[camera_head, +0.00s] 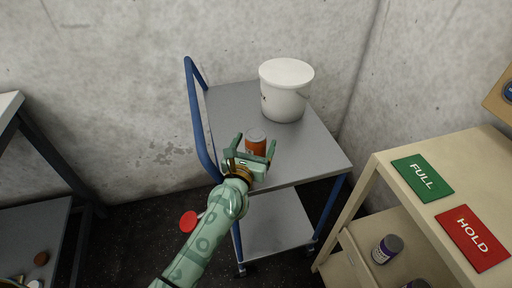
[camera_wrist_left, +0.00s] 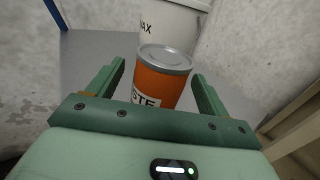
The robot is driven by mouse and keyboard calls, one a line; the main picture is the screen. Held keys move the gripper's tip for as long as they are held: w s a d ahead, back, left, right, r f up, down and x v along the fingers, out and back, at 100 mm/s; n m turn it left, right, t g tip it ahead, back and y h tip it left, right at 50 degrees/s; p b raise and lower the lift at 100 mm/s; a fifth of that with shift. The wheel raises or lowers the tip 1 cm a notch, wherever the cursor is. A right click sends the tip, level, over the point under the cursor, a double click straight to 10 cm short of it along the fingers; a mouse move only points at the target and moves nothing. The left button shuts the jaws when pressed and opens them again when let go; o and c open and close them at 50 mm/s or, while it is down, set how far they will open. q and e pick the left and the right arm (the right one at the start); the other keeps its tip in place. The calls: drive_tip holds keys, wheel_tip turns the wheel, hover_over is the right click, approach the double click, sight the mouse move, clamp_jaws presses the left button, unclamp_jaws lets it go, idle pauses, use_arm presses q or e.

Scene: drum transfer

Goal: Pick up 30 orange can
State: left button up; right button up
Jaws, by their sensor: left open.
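The orange can (camera_head: 256,142) stands upright on the grey top of a cart (camera_head: 312,158) with a blue handle. In the left wrist view the orange can (camera_wrist_left: 160,80) has a silver lid and a white label ending in "STE". My left gripper (camera_head: 251,149) is open, with one green finger on each side of the can. The wrist view shows a gap between each finger and the can, and the jaws (camera_wrist_left: 153,88) are not closed on it. The can's lower part is hidden behind the gripper body. My right gripper is not in view.
A white lidded bucket (camera_head: 286,91) stands behind the can on the cart. A beige shelf unit (camera_head: 386,182) with green FULL (camera_head: 422,177) and red HOLD (camera_head: 473,237) signs is at right. The cart's front right top is clear. Concrete walls stand behind.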

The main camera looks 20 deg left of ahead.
use_arm(q)
drive_tip(key=shift+w, duration=0.65)
drive_tip(key=c, duration=1.3)
drive_tip(key=shift+r, duration=0.15)
